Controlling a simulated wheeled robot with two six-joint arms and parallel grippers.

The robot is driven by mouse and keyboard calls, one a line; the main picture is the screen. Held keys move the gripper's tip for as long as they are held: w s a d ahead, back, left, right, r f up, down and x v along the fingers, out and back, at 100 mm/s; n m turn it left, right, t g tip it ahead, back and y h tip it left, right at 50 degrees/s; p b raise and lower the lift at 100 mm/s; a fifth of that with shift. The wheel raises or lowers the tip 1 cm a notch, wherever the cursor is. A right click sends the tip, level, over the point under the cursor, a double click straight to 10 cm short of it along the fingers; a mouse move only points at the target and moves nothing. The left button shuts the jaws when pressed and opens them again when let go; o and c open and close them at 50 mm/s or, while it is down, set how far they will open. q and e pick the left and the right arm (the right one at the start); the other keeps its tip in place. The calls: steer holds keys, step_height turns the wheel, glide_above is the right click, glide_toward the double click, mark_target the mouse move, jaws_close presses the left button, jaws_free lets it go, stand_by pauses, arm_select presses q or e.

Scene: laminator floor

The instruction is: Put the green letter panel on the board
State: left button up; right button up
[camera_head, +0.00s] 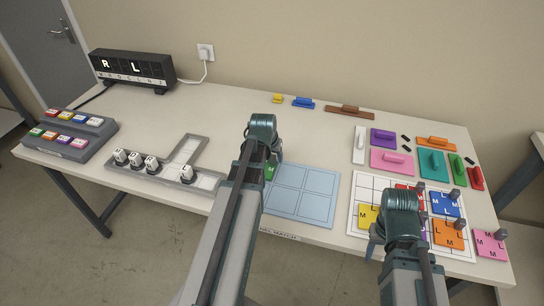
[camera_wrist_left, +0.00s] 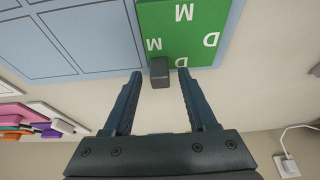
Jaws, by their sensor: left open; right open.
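The green letter panel (camera_wrist_left: 182,30), with M and D letters and a dark grey knob (camera_wrist_left: 159,72), lies in a corner cell of the light blue gridded board (camera_wrist_left: 70,38). In the head view only a small part of the green panel (camera_head: 269,172) shows, at the far left corner of the blue board (camera_head: 302,190); my left arm hides the rest. My left gripper (camera_wrist_left: 160,74) is open, with its fingertips on either side of the knob and a gap at each. My right gripper (camera_head: 398,222) is open above the white gridded board (camera_head: 354,208) and hides part of it.
Yellow (camera_head: 367,215), red, blue (camera_head: 445,205) and orange (camera_head: 449,234) letter panels lie on the white board; a pink one (camera_head: 490,244) lies at its right. Coloured handled blocks (camera_head: 391,161) lie behind. A grey T-shaped tray (camera_head: 185,152) and button console (camera_head: 70,137) stand left.

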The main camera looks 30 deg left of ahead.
mark_target(268, 174)
arm_select(q)
steer(key=shift+r, duration=0.1)
steer(key=p+v, duration=1.1)
steer(key=v, duration=0.1)
steer(key=shift+d, duration=0.1)
steer(key=s+d+m+g, duration=0.2)
steer(key=s+d, duration=0.4)
steer(key=d, duration=0.8)
steer(key=s+d+f+m+g, duration=0.1)
steer(key=s+d+m, duration=0.3)
steer(key=d, duration=1.1)
steer(key=shift+s+f+m+g, duration=0.3)
steer(key=shift+s+g, duration=0.5)
steer(key=shift+s, duration=0.3)
steer(key=shift+d, duration=0.15)
